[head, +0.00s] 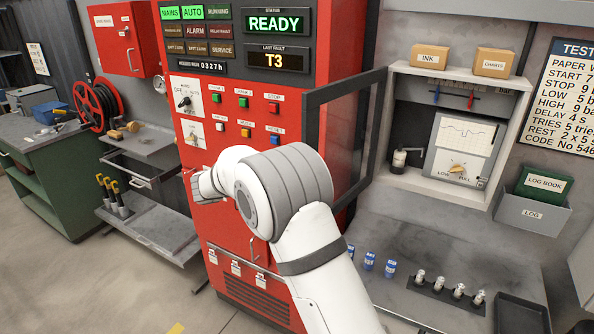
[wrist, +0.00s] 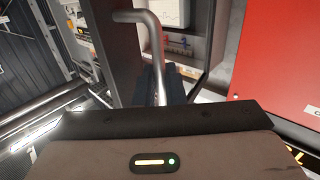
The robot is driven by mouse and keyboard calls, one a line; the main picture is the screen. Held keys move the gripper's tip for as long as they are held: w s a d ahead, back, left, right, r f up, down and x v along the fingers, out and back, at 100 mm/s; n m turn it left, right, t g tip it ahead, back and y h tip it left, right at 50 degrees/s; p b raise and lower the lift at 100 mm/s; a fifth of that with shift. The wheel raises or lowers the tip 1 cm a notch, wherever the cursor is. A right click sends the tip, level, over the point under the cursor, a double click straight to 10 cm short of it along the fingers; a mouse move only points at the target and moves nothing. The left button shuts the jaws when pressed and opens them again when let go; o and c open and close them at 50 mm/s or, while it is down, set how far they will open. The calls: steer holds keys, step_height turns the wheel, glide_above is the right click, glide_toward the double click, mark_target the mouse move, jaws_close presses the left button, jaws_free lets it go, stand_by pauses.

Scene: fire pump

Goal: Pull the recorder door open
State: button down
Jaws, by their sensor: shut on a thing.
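The recorder door (head: 345,125), a dark-framed glazed panel, stands swung open to the left of the recorder box in the head view. The box's front is uncovered, and the chart recorder (head: 460,145) with its paper trace and knob shows inside. In the wrist view, a bent metal bar handle (wrist: 152,45) runs down into my gripper (wrist: 162,88). The dark fingers are shut on its lower part. The box interior (wrist: 182,48) shows beyond. In the head view my white arm hides the gripper and the handle.
The red pump panel (head: 245,100) stands left of the door, close to my arm. Blue items (head: 368,261) and several small metal-topped pieces (head: 440,284) stand on the grey bench (head: 400,235) below. A log book holder (head: 532,215) hangs at the right.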

steer(key=shift+w+a+r, duration=0.15)
steer(key=shift+w, duration=0.25)
steer(key=c, duration=1.6)
jaws_free()
steer(key=b+v, duration=0.2)
steer(key=v, duration=0.6)
